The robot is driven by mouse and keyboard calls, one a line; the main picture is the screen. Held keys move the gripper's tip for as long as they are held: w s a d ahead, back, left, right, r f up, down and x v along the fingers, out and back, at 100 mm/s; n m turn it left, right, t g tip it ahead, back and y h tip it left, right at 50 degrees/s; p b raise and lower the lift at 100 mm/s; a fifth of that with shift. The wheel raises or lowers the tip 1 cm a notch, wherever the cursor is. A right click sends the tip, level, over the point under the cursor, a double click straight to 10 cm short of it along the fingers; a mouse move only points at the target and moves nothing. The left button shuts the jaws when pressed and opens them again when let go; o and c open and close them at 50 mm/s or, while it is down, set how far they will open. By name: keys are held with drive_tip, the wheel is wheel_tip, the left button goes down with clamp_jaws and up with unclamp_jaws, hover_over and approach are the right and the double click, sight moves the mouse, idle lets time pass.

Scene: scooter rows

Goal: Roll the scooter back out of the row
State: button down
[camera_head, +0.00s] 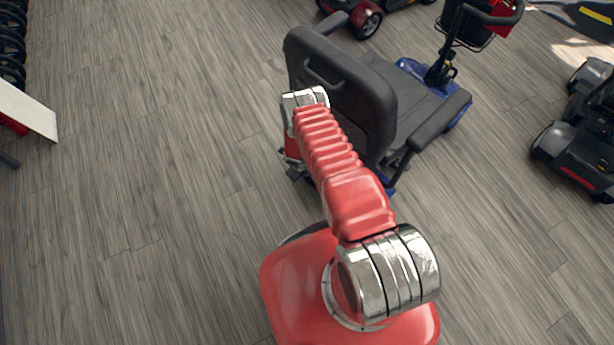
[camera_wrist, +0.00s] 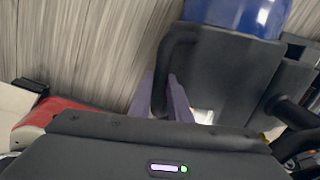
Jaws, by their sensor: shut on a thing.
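The scooter (camera_head: 345,85) has a dark grey seat with armrests, a blue body and a front tiller. It stands upright on the floor, its seat back towards me. In the wrist view, its blue body (camera_wrist: 238,14) shows at the top, with dark parts below. There my gripper (camera_wrist: 165,98) has its two purplish fingers on either side of a black curved bar (camera_wrist: 178,45) at the scooter's rear, shut on it. In the head view my red arm covers the scooter's lower rear and most of the grip.
Another dark scooter (camera_head: 582,135) stands at the right. A scooter with a red-rimmed wheel (camera_head: 367,24) is at the top. A white panel (camera_head: 27,110) and black coils (camera_head: 12,45) are along the left edge. The wooden floor (camera_head: 150,180) at left is clear.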

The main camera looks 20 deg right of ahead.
drive_tip(key=c, duration=1.6)
unclamp_jaws()
drive_tip(key=shift+c, duration=0.2)
drive_tip(key=shift+a+r, duration=0.1)
drive_tip(key=shift+r, duration=0.7)
wheel_tip(320, 180, up, 12)
drive_tip(key=s+a, duration=0.1)
drive_tip(key=a, duration=0.1)
drive_tip(key=shift+s+a+f, duration=0.1)
